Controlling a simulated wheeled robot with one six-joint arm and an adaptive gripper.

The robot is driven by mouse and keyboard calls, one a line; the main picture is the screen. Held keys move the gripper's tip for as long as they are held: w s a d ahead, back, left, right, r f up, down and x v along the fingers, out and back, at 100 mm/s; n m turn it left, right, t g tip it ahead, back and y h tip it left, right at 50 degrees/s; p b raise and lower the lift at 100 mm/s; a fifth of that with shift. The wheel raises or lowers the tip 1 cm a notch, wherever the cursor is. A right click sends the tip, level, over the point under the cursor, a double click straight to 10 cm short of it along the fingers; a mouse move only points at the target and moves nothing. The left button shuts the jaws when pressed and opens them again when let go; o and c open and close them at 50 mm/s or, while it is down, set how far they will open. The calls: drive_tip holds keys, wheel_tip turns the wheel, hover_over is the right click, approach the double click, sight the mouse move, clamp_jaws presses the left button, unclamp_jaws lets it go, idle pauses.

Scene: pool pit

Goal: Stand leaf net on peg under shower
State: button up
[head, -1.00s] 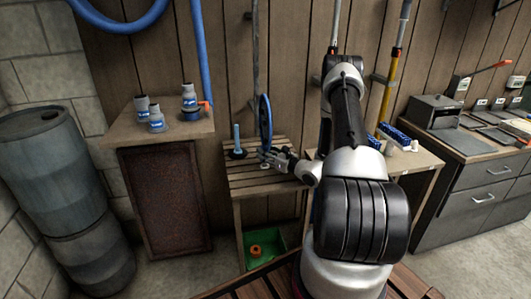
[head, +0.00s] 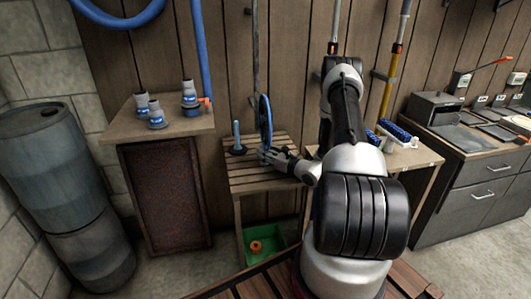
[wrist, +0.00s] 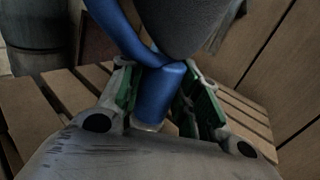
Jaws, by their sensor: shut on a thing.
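The leaf net (head: 265,122) has a blue frame and dark mesh. It stands upright, seen nearly edge-on in the head view, over the slatted wooden bench. My gripper (head: 266,154) is shut on its blue handle; in the wrist view the green-lined fingers (wrist: 155,95) lie on both sides of the blue handle (wrist: 157,92), and the mesh fills the top. The blue peg (head: 237,135) stands upright on a dark base on the bench, just left of the net and apart from it. Whether the handle's lower end touches the bench cannot be told.
The slatted bench (head: 262,181) stands against the plank wall. A cabinet (head: 160,133) with several grey-and-blue fittings is at left, beside grey barrels (head: 52,180). A green tray (head: 283,242) with an orange item lies below the bench. A table with blue items (head: 397,130) is right.

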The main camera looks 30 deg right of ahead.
drive_tip(key=shift+f, duration=0.1)
drive_tip(key=shift+f, duration=0.3)
idle(0.3)
drive_tip(key=o, duration=1.2)
drive_tip(key=shift+o, duration=0.2)
drive_tip(key=o, duration=0.5)
drive_tip(key=shift+c, duration=0.2)
drive_tip(key=shift+v, duration=5.55)
